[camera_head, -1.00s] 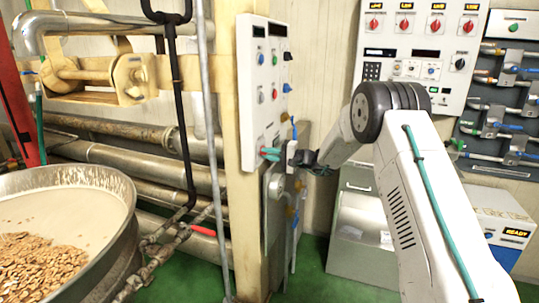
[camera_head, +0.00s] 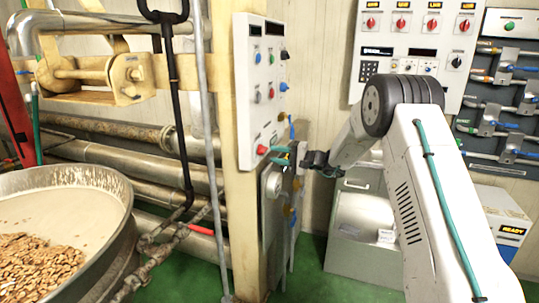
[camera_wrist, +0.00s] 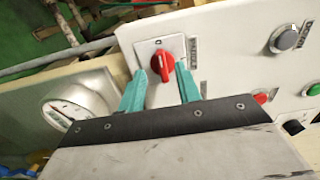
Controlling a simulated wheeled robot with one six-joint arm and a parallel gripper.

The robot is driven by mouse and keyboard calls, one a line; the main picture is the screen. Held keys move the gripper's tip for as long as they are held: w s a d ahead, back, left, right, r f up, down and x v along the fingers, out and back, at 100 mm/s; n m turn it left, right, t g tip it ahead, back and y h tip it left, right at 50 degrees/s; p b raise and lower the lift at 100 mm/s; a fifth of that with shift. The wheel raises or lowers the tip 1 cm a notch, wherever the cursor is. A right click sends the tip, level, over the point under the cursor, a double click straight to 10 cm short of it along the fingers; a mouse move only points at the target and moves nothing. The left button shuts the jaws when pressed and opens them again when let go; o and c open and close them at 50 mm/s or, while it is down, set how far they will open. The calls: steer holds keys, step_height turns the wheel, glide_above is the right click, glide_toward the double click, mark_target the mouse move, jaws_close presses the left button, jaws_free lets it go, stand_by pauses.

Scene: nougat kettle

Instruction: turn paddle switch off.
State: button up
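In the wrist view a red paddle switch (camera_wrist: 163,66) sits on a square plate on the white panel (camera_wrist: 225,60). Its handle stands roughly upright in that picture. My gripper (camera_wrist: 160,76) is open, with one teal finger on each side of the red handle and a gap visible on both sides. In the head view my gripper (camera_head: 282,156) is at the lower part of the panel (camera_head: 247,110), just right of the red switch (camera_head: 262,150). The fingertips look slightly off the panel, though exact depth is unclear. The gripper holds nothing.
A round gauge (camera_wrist: 66,117) is beside the panel, below left of the switch in the wrist view. A grey knob (camera_wrist: 287,38) and a green button (camera_wrist: 313,89) are on the panel. The kettle (camera_head: 70,190) stands at the left in the head view.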

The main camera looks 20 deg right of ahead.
steer(key=shift+v, duration=1.65)
steer(key=s+a+f+g, duration=0.3)
steer(key=s+f+g, duration=0.15)
steer(key=s, duration=0.25)
steer(key=s+a+r+n+g+h, duration=0.1)
steer(key=s+a+r+g+h, duration=0.15)
steer(key=s, duration=0.45)
steer(key=s+a+r+g+h, duration=0.1)
steer(key=s+g, duration=0.2)
steer(key=s, duration=0.4)
steer(key=s+d+r+n+h, duration=0.1)
steer(key=s+r+n+h, duration=0.1)
steer(key=s, duration=0.9)
steer(key=s+d+r+n+h, duration=0.1)
steer(key=s+r+h, duration=0.3)
steer(key=s, duration=0.8)
steer(key=s+d+r+n+h, duration=0.1)
steer(key=s+r+n+h, duration=0.2)
steer(key=s, duration=0.9)
steer(key=shift+s+d+r+t+h, duration=0.25)
steer(key=shift+d+t+h, duration=0.15)
steer(key=shift+h, duration=0.65)
